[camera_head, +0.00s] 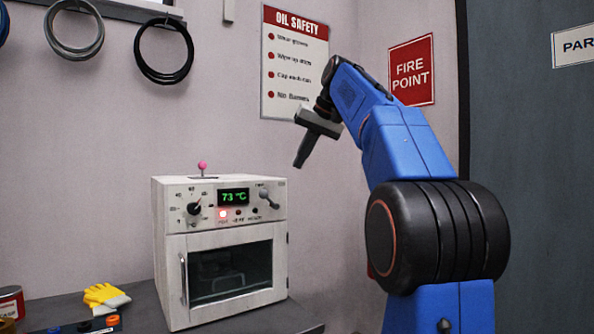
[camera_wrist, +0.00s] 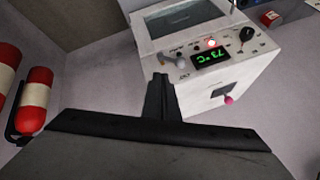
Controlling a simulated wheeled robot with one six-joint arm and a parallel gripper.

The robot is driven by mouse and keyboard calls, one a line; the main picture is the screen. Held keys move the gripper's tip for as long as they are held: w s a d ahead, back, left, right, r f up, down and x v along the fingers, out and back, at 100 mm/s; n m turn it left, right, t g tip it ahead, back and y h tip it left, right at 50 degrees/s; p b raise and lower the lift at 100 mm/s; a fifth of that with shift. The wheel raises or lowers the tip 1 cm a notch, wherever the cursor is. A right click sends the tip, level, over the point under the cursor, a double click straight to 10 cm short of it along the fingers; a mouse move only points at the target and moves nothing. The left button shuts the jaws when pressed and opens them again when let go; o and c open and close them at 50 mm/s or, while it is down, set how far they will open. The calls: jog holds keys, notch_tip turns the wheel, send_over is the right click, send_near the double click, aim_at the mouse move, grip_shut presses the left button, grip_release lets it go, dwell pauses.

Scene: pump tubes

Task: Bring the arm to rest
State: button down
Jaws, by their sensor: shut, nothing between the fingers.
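My gripper (camera_head: 302,160) is in the air, to the right of and above the white oven (camera_head: 222,310), pointing down and to the left. Its fingers are shut together with nothing between them. In the wrist view my gripper (camera_wrist: 160,78) is also shut, and its tips overlap the picture of the oven (camera_wrist: 165,20). The oven's door is closed behind a dark window, and its display (camera_head: 233,197) reads 73 °C. A red light (camera_head: 223,214) glows below the display. A pink-knobbed lever (camera_head: 202,166) stands up from the oven's top.
Yellow gloves (camera_head: 103,295) and a red can (camera_head: 11,302) are on the bench at the left. Coiled hoses (camera_head: 163,52) hang on the wall. Red cylinders (camera_wrist: 35,97) stand at the left of the wrist view. The air around my gripper looks clear.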

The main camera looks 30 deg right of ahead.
jog(key=shift+s+r, duration=0.25)
jog(key=shift+r, duration=0.1)
jog(key=s+a+f, duration=0.6)
jog(key=a+f, duration=0.1)
jog(key=f, duration=0.2)
jog(key=s+a+f+n, duration=0.1)
jog(key=s+a+f, duration=0.2)
jog(key=s+f, duration=0.6)
jog(key=s+a+f+n+g+h, duration=0.1)
jog(key=s+a+f, duration=0.3)
jog(key=s+f, duration=0.5)
jog(key=s+a+f+n+g, duration=0.1)
jog(key=s+f, duration=0.7)
jog(key=f, duration=1.5)
jog(key=shift+s+a+f+n+h, duration=0.2)
jog(key=shift+s+a+n+h, duration=0.15)
jog(key=shift+a+n, duration=0.6)
jog(key=shift+a+m, duration=0.2)
jog(key=shift+m, duration=0.05)
